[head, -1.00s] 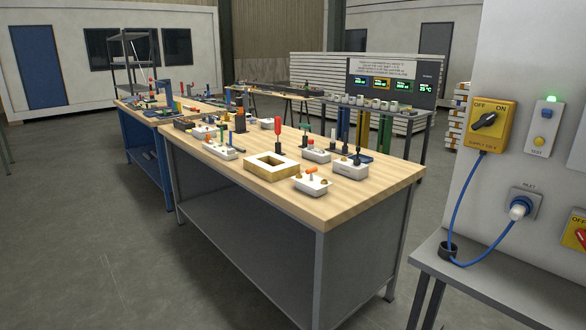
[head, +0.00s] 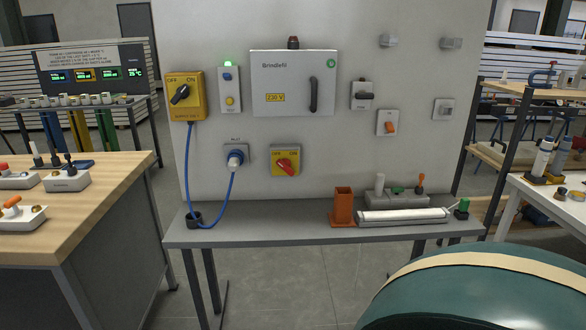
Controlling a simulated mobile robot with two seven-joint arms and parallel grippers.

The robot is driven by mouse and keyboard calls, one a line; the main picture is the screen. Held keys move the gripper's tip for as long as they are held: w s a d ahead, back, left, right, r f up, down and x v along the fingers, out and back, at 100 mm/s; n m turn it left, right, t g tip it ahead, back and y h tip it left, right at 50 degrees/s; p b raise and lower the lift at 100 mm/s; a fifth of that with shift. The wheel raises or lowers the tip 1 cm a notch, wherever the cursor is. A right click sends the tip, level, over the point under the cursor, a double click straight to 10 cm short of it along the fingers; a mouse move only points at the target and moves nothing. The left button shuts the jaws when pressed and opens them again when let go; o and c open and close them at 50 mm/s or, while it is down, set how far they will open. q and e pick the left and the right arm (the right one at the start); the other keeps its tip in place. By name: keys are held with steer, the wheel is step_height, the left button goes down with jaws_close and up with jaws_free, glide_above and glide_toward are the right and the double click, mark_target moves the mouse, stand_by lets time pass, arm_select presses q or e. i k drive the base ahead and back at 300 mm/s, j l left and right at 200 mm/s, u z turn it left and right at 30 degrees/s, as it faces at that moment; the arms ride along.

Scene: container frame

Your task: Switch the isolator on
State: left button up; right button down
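I cannot read the word isolator on either, nor tell for sure which position each handle is in. Neither of my grippers is in view.
A grey cabinet (head: 293,75), a lamp box with green light (head: 229,90) and an inlet with blue plug (head: 235,158) are on the panel. A grey bench (head: 290,231) below holds an orange holder (head: 342,208). A wooden-topped table (head: 80,210) stands left.

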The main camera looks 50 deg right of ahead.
mark_target(284, 164)
steer(key=i+l+z, duration=0.1)
steer(key=z, duration=1.35)
